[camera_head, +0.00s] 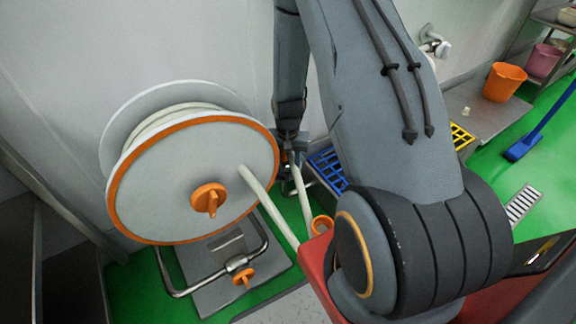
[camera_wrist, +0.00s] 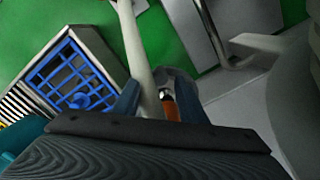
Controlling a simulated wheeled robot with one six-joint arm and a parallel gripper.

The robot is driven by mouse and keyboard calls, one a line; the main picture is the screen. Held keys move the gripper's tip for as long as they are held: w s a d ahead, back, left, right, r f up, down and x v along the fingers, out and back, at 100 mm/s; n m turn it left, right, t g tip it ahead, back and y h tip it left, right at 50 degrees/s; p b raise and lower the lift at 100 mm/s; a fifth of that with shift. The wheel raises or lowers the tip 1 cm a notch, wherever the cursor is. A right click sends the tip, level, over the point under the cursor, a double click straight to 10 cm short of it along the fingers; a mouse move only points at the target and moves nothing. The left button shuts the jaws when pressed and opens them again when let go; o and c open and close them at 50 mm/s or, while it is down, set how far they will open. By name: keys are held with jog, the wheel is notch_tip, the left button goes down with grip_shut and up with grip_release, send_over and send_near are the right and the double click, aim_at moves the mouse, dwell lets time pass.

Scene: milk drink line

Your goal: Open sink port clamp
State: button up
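My gripper (camera_head: 291,150) is low by the wall, just right of the hose reel, partly hidden by my arm. In the wrist view my gripper's two blue-grey fingers (camera_wrist: 160,103) stand apart. A pale hose (camera_wrist: 140,45) runs up between them. A small metal fitting with an orange handle (camera_wrist: 169,106) sits beside the hose between the fingers, and looks like the clamp. Its lower part is hidden behind my gripper body. I cannot tell whether either finger touches it. In the head view the pale hose (camera_head: 301,195) runs down from my gripper.
The hose reel (camera_head: 160,182), with an orange rim and knob, stands left on a metal frame (camera_head: 180,292). A blue grate (camera_head: 328,168) in a metal surround (camera_wrist: 108,57) lies beside my gripper. An orange bucket (camera_head: 503,82) and blue squeegee (camera_head: 540,130) are at the far right.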

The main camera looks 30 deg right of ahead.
aim_at(288, 169)
notch_tip(288, 169, up, 8)
jog(key=shift+f+p, duration=0.2)
jog(key=shift+p, duration=0.35)
